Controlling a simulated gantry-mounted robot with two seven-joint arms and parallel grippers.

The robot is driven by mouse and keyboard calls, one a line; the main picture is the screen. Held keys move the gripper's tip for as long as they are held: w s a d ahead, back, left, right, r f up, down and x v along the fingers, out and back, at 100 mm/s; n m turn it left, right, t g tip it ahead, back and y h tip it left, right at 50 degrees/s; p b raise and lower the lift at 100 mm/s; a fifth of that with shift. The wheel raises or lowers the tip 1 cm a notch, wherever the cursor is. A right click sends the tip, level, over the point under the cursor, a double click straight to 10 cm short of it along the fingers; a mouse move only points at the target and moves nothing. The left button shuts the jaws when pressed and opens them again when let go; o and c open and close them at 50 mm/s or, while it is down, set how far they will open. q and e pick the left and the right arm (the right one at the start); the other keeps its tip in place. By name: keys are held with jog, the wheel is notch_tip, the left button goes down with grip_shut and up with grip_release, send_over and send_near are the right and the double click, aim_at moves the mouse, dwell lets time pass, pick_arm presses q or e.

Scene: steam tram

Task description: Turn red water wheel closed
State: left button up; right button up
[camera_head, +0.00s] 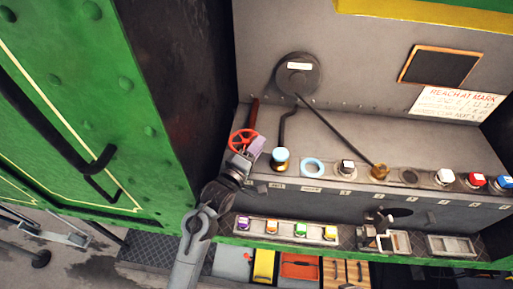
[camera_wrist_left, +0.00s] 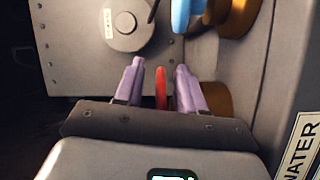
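The red water wheel (camera_head: 241,139) stands upright near the back left of the grey console. My left gripper (camera_head: 255,147) is at its right side, its purple fingers by the rim. In the left wrist view a narrow red part of the wheel (camera_wrist_left: 161,88) sits between the two fingers of the left gripper (camera_wrist_left: 160,72), with a gap on each side. The fingers are apart. Most of the wheel is hidden in that view. My right gripper is not in view.
A blue-topped brass knob (camera_head: 280,159) and a light blue ring (camera_head: 312,167) are right of the wheel. A dark lever (camera_head: 256,112) rises behind it. A round grey disc (camera_head: 298,74) with a long rod is on the back wall. A green panel (camera_head: 90,90) stands left.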

pick_arm(q)
jog(key=shift+s+f, duration=0.1)
jog(key=shift+s+a, duration=0.4)
jog(key=shift+s, duration=0.05)
jog(key=v, duration=0.9)
jog(key=shift+s+b, duration=0.3)
jog(key=shift+b, duration=0.15)
